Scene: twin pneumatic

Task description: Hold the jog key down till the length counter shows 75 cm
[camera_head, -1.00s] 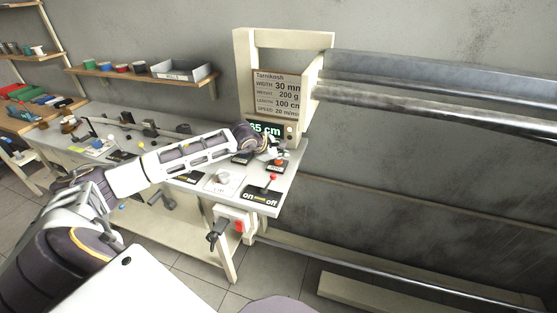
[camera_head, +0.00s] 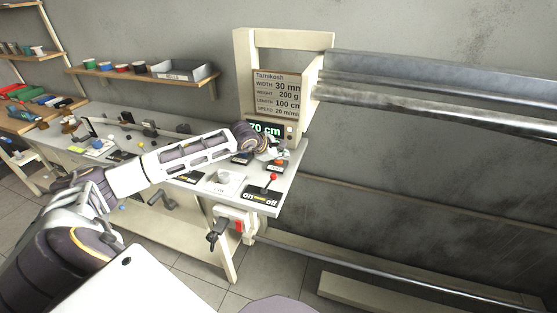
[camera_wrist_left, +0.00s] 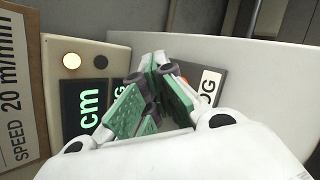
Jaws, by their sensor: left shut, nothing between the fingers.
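The length counter (camera_head: 265,129) on the upright panel reads 70 cm in green; my left arm partly covers its lower edge. In the left wrist view its display (camera_wrist_left: 85,105) shows only "cm". My left gripper (camera_head: 277,154) is shut and empty, pointing down at the bench just below the counter. A bit of orange shows beside the fingers; the key itself is mostly hidden, so contact cannot be seen directly. My right gripper is not in view.
A sign (camera_head: 277,93) above the counter lists length 100 cm. A red-knobbed lever (camera_head: 270,181) stands on the on/off plate (camera_head: 262,197) at the bench's front corner. Metal rollers (camera_head: 430,108) extend right.

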